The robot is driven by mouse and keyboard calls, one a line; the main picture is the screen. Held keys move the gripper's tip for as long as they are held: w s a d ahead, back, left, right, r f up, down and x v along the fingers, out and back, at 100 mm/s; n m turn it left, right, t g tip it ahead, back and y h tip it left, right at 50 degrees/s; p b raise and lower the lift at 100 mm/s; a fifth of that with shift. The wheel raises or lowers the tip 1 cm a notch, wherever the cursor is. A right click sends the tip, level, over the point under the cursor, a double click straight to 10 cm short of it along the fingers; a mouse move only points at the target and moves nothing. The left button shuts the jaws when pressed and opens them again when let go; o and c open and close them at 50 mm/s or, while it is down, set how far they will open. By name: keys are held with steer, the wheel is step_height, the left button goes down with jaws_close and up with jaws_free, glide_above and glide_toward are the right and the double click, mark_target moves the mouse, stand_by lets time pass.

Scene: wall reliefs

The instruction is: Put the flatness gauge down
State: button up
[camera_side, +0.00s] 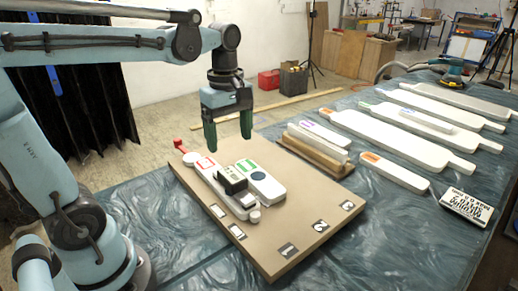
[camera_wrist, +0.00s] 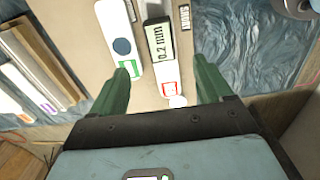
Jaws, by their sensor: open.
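The gauge, a dark block (camera_side: 232,180) with a pale display, sits on a long white bar with a red label (camera_side: 206,163). In the wrist view the gauge (camera_wrist: 159,42) reads 0.2 mm, and the bar's red-labelled end (camera_wrist: 169,89) shows nearer to me. My gripper (camera_side: 228,139) is open and empty, pointing down above the bar and apart from it. In the wrist view its two fingers (camera_wrist: 163,75) stand wide apart with nothing between them. A second white piece with a green label (camera_side: 264,182) lies beside the bar on the brown board.
The brown board (camera_side: 285,235) carries several small labels near its front edge. A wooden holder (camera_side: 312,158) with white bars stands at its back right. More white bars (camera_side: 405,145) and a lettered plate (camera_side: 467,207) lie on the blue table, whose front is clear.

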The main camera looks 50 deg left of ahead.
steer(key=s+d+f+m+t, duration=0.1)
steer(key=d+f+m+t, duration=0.1)
steer(key=m, duration=0.6)
steer(key=s+d+f+m+t, duration=0.1)
steer(key=d+f+m+t, duration=0.1)
steer(key=m+t, duration=0.3)
steer(key=d+m, duration=0.1)
steer(key=m, duration=0.3)
steer(key=shift+s+f+m, duration=0.15)
steer(key=shift+f+m, duration=0.05)
steer(key=shift+m, duration=0.1)
steer(key=shift+o, duration=0.4)
steer(key=shift+o, duration=1.2)
steer(key=shift+r, duration=0.1)
steer(key=shift+o, duration=0.4)
step_height(320, 180, up, 6)
steer(key=w+a+n+g, duration=0.1)
steer(key=a+n+g, duration=0.1)
steer(key=n, duration=0.5)
steer(key=shift+w+a+n+g, duration=0.15)
steer(key=shift+w+n+g, duration=0.25)
steer(key=shift+g, duration=0.1)
step_height(320, 180, up, 7)
steer(key=a+n+g, duration=0.3)
steer(key=n+g, duration=0.1)
steer(key=n, duration=0.6)
step_height(320, 180, down, 10)
steer(key=shift+w+d+r, duration=0.15)
steer(key=shift+w+r, duration=0.1)
